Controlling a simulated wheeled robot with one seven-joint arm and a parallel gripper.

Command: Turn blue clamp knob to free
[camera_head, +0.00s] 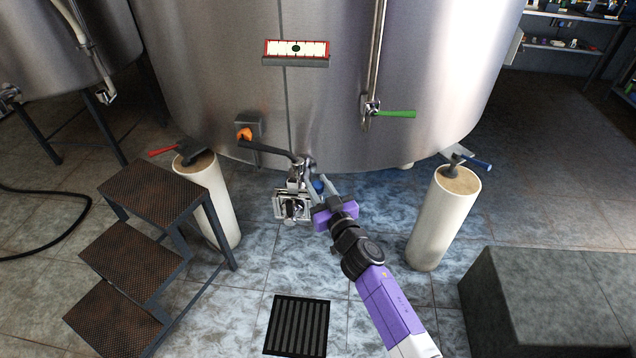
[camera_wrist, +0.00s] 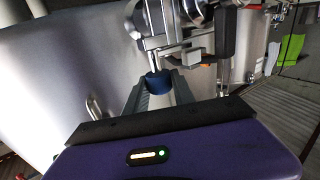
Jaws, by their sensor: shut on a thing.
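The blue clamp knob (camera_head: 318,186) sits at the right side of the metal valve fitting (camera_head: 292,205) under the front of the steel tank. In the wrist view the blue knob (camera_wrist: 158,82) is between the tips of my gripper (camera_wrist: 156,90), with metal fittings just beyond it. My gripper (camera_head: 318,190) reaches it from the lower right in the head view and is shut on the knob. The fingers partly hide the knob, and its turn angle cannot be told.
A black lever (camera_head: 266,149) and an orange knob (camera_head: 244,134) are above left of the fitting. A green handle (camera_head: 396,114) is at right. Steps (camera_head: 155,193) stand left, a grey block (camera_head: 550,300) right. A floor drain (camera_head: 297,325) lies in front.

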